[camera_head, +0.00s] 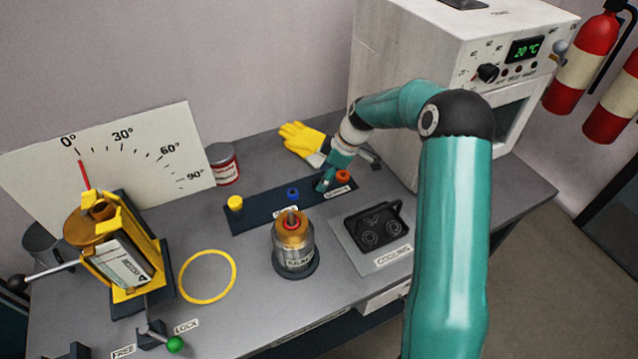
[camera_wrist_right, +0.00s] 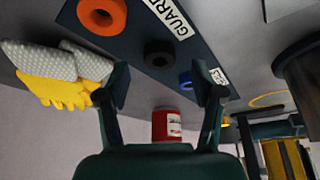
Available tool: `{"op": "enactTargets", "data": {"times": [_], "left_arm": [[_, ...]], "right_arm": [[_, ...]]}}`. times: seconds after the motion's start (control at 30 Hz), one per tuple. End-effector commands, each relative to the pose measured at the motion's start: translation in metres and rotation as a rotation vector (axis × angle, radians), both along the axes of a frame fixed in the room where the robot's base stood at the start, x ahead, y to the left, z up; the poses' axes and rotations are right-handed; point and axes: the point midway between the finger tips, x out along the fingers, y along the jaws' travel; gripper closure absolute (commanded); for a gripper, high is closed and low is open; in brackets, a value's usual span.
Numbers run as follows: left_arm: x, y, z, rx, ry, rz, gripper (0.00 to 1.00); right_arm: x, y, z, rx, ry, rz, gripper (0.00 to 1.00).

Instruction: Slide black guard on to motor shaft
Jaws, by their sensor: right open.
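The black guard, a thick dark ring (camera_wrist_right: 158,52), lies on the dark strip by the GUARD label in the right wrist view. In the head view I cannot make it out clearly behind my right gripper. My right gripper (camera_head: 326,180) is low over the strip's right part. It is open and empty, and the right wrist view (camera_wrist_right: 163,88) shows the black ring beyond the gap between its fingers, apart from them. My left gripper is not in view.
The dark strip (camera_head: 262,212) also holds orange (camera_head: 343,176), blue (camera_head: 293,194) and yellow (camera_head: 235,203) rings. Yellow gloves (camera_head: 302,138) and a red can (camera_head: 223,165) lie behind.

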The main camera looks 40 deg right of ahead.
Motion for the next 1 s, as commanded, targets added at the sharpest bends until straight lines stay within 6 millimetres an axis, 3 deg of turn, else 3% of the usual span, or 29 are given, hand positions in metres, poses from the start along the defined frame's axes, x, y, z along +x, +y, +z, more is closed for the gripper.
{"op": "enactTargets", "data": {"times": [0.2,0.43,0.7,1.0], "left_arm": [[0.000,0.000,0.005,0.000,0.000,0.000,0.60],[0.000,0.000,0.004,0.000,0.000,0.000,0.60],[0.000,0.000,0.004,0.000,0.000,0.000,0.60],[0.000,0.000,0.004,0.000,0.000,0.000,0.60]], "right_arm": [[0.007,0.005,-0.021,0.001,0.001,-0.001,0.33],[0.008,0.006,-0.022,0.001,-0.001,0.000,0.33],[0.008,0.005,-0.022,0.001,-0.001,0.000,0.78],[0.008,0.005,-0.022,0.001,-0.001,0.000,0.80]]}}
